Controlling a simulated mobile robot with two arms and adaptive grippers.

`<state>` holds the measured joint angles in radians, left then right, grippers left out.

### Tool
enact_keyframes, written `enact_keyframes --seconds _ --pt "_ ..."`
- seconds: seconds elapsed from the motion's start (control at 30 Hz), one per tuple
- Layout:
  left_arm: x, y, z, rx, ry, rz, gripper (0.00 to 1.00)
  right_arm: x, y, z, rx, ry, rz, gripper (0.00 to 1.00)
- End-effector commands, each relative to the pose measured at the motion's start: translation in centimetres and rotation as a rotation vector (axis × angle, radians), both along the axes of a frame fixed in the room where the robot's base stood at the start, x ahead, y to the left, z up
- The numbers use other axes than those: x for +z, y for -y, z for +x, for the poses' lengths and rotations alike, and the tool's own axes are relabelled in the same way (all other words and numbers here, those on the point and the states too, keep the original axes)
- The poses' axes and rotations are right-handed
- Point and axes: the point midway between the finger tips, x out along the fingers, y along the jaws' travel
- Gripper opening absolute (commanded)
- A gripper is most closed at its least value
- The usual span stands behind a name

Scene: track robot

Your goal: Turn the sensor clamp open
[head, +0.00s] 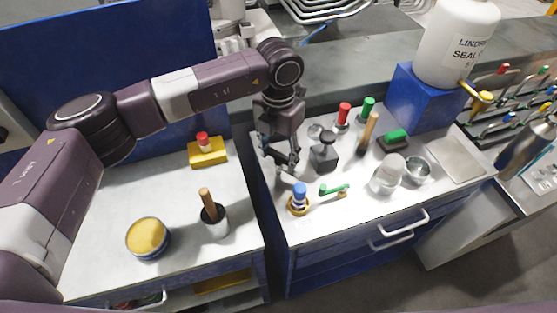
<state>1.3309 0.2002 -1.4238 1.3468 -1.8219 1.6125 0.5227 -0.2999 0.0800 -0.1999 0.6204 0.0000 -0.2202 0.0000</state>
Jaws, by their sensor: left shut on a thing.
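My left gripper (286,168) is at the left rear of the right-hand worktop, pointing down. Its fingers are shut on a small pale piece, which they largely hide. A blue-topped fitting with a brass-coloured base (298,198) stands just in front of the fingertips. A small green lever on a brass-coloured part (334,190) lies to the right of that fitting. A dark block with a knob (324,153) stands right of the gripper. I cannot tell for sure which of these parts belongs to the sensor clamp. My right gripper is not in view.
Red and green capped bottles, a wooden-handled tool (368,132), a clear jar (387,175) and a metal bowl (417,170) crowd the right-hand worktop. A white canister (455,45) stands on a blue box behind. A yellow-topped tin (147,238) sits on the left worktop.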

Motion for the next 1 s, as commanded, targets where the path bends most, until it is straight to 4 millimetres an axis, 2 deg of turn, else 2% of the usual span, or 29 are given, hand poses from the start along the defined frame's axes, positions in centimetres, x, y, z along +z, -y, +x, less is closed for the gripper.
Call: enact_keyframes --seconds 0.03,0.5,1.0 --pt "-0.4 0.0 0.1 0.045 0.004 -0.001 0.24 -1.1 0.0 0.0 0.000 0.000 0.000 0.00" --pt "-0.3 0.0 0.1 0.491 0.004 -0.001 0.24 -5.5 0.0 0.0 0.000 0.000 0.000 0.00" --pt "-0.1 0.0 0.1 0.846 0.002 -0.002 0.24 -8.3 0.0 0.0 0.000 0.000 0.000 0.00"
